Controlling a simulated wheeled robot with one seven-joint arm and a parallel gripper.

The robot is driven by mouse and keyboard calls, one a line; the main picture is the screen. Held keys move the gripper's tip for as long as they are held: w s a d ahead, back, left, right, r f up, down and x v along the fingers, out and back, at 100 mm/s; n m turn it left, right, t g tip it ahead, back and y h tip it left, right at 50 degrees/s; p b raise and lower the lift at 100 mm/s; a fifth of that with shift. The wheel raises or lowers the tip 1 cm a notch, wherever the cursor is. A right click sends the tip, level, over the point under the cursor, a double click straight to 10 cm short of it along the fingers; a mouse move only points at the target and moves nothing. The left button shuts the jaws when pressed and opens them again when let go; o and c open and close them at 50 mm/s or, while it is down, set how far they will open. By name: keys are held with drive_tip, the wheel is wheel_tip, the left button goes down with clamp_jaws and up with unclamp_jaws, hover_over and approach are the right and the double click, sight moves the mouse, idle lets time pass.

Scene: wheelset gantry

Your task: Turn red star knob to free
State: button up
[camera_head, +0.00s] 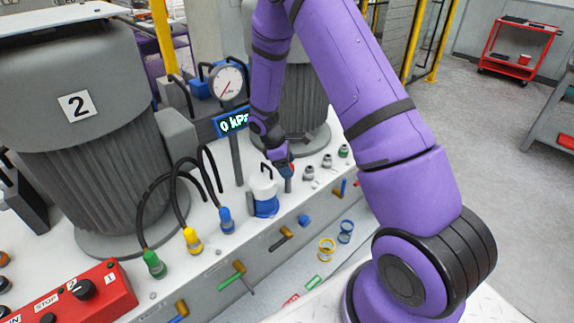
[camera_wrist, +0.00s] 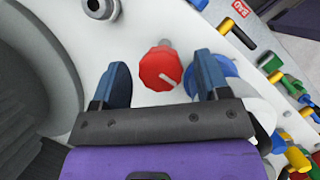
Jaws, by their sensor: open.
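The red star knob (camera_wrist: 159,70) shows in the wrist view, between my gripper's two blue fingers, with a white line on its face pointing down and right. It sits at the end of a short grey stem. My gripper (camera_wrist: 162,76) is open, with one finger on each side of the knob and visible gaps to both. In the head view my gripper (camera_head: 283,163) points down at the white bench top, and only a small red part of the knob (camera_head: 290,171) shows below it.
A white canister with a blue base (camera_head: 265,207) stands close beside the knob. A gauge (camera_head: 227,83) and a display reading 0 kPa (camera_head: 232,123) stand behind. Grey fittings (camera_head: 309,173) lie to the right. Hoses with coloured connectors (camera_head: 193,240) are at left, near a large motor (camera_head: 75,130).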

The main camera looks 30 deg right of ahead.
drive_tip(key=c, duration=0.9)
drive_tip(key=m+g+y, duration=0.1)
drive_tip(key=m, duration=0.3)
drive_tip(key=shift+d+m, duration=0.1)
drive_tip(key=shift+m, duration=0.2)
drive_tip(key=m+y, duration=0.1)
drive_tip(key=m, duration=0.1)
drive_tip(key=m+g, duration=0.1)
drive_tip(key=m, duration=0.1)
drive_tip(key=shift+w+m+y, duration=0.1)
drive_tip(key=shift+m+y, duration=0.2)
drive_tip(key=shift+y, duration=0.1)
drive_tip(key=m+y, duration=0.1)
drive_tip(key=m, duration=0.3)
drive_tip(key=shift+d+m+y, duration=0.15)
drive_tip(key=shift+m+y, duration=0.15)
drive_tip(key=shift+y, duration=0.1)
drive_tip(key=shift+m+t+y, duration=0.4)
drive_tip(key=shift+m+y, duration=0.3)
drive_tip(key=shift+m, duration=1.4)
